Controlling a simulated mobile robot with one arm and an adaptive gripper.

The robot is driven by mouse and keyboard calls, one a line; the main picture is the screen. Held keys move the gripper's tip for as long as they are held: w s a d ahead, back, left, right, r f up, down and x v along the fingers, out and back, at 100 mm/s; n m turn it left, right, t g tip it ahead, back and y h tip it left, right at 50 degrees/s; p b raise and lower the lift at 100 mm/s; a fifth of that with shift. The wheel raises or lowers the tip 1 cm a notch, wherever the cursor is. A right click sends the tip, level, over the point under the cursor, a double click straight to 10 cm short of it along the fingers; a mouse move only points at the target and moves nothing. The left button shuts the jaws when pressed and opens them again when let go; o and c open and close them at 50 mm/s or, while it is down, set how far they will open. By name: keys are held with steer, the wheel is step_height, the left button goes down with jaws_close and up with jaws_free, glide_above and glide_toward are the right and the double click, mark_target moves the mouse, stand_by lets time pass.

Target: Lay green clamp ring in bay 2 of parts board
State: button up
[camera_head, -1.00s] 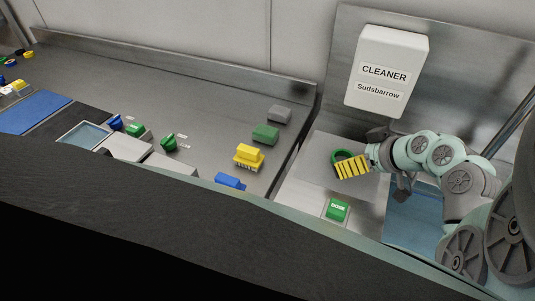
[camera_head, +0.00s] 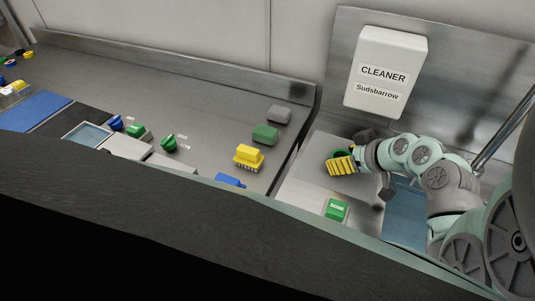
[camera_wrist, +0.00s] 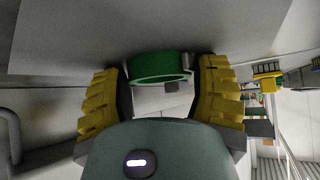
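The green clamp ring (camera_wrist: 160,68) lies between my two yellow ribbed fingers in the wrist view, with its opening showing and a small pale lug at its right side. It spans most of the gap between the dark finger pads. Whether both pads press on it is unclear. In the head view, only part of the green ring (camera_head: 334,155) shows, behind and beside my gripper (camera_head: 341,166), over the grey metal surface right of the long counter. My gripper also fills the wrist view (camera_wrist: 160,92). I cannot make out a numbered bay or identify the parts board.
A white cleaner dispenser (camera_head: 386,72) hangs above my arm. A green DOSE button (camera_head: 337,210) sits in front of my gripper. Yellow (camera_head: 249,157), green (camera_head: 265,135), grey (camera_head: 279,114) and blue (camera_head: 230,180) items stand on the counter. Its back middle is clear.

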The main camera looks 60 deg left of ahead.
steer(key=c, duration=0.6)
steer(key=shift+r, duration=0.15)
steer(key=shift+c, duration=0.2)
step_height(320, 180, up, 10)
steer(key=shift+b, duration=0.35)
